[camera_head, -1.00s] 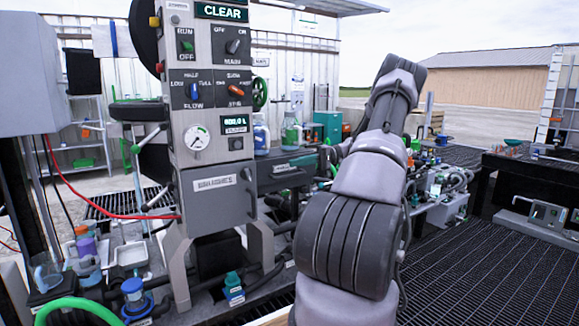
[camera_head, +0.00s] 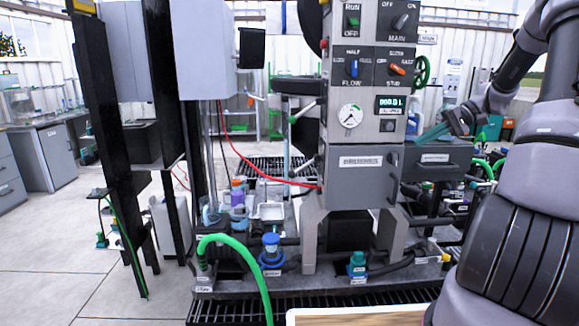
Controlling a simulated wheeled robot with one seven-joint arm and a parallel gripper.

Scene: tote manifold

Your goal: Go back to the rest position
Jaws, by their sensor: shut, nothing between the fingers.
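My gripper (camera_head: 436,133) is in the head view, right of the grey control panel. Its slim greenish fingers point left towards the panel's side and look closed and empty. It appears over or in front of the dark drawer unit (camera_head: 436,160); I cannot tell the gap. My arm (camera_head: 515,250) fills the right side, rising from the lower right and bending back down to the gripper. The control panel (camera_head: 362,130) stands upright with switches, a round gauge and a small display above a grey door.
A green hose (camera_head: 235,245) arches in front. Blue-capped fittings (camera_head: 271,250) and small bottles (camera_head: 238,208) sit on the low platform left of the panel. Black posts (camera_head: 105,130) and a grey box (camera_head: 208,50) stand further left. Pale floor (camera_head: 40,260) is clear at left.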

